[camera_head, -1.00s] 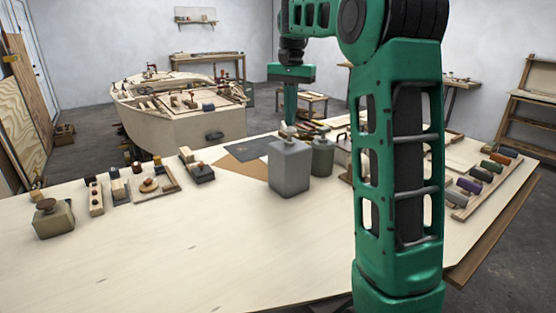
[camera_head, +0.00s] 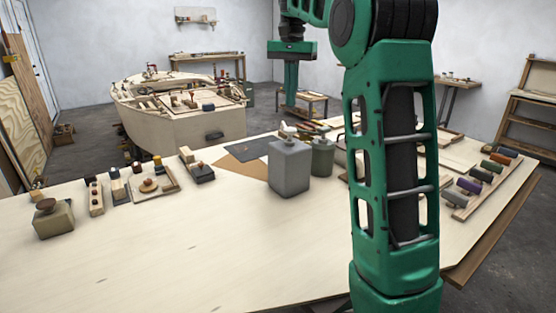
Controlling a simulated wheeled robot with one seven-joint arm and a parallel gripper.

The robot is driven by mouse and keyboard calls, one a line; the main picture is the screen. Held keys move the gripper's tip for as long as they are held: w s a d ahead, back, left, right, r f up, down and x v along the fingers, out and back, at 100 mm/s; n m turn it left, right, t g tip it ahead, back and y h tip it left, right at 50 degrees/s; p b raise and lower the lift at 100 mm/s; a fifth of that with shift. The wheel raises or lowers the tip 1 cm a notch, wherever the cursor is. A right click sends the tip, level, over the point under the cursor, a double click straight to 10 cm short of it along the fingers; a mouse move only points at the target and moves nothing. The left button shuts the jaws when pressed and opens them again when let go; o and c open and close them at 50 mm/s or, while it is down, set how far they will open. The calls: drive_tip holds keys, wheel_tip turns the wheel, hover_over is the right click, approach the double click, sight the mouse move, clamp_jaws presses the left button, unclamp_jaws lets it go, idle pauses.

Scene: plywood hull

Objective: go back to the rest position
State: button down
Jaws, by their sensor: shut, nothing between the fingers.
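My gripper (camera_head: 290,102) hangs from my green arm, fingers pointing down, above the far part of the plywood table (camera_head: 200,250). It is shut and empty. In the picture its fingertips are just above the grey square canister (camera_head: 290,167) with a white top; a gap shows between them. A smaller grey-green canister (camera_head: 322,157) stands to the right of it. My arm's upright link hides part of the table's right side.
A squat olive jar (camera_head: 54,219) stands at the table's left. Small blocks and trays (camera_head: 154,184) line the far left edge. A rack of coloured rolls (camera_head: 468,187) lies at the right. The front middle is clear. A wooden boat hull (camera_head: 185,120) stands behind.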

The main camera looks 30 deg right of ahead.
idle(0.4)
drive_tip(key=s+a+f+n, duration=0.1)
drive_tip(key=s+a+f, duration=0.1)
drive_tip(key=s+f, duration=0.6)
drive_tip(key=s+a+f+n, duration=0.2)
drive_tip(key=s+f, duration=0.6)
drive_tip(key=s, duration=0.8)
drive_tip(key=s+a+f+n, duration=0.2)
drive_tip(key=s+f, duration=0.6)
drive_tip(key=s, duration=0.4)
drive_tip(key=shift+s+a+f, duration=0.15)
drive_tip(key=shift+a+f, duration=0.1)
drive_tip(key=shift+a, duration=0.1)
drive_tip(key=shift+w+f, duration=0.3)
drive_tip(key=shift+w, duration=0.45)
drive_tip(key=shift+s+r, duration=0.1)
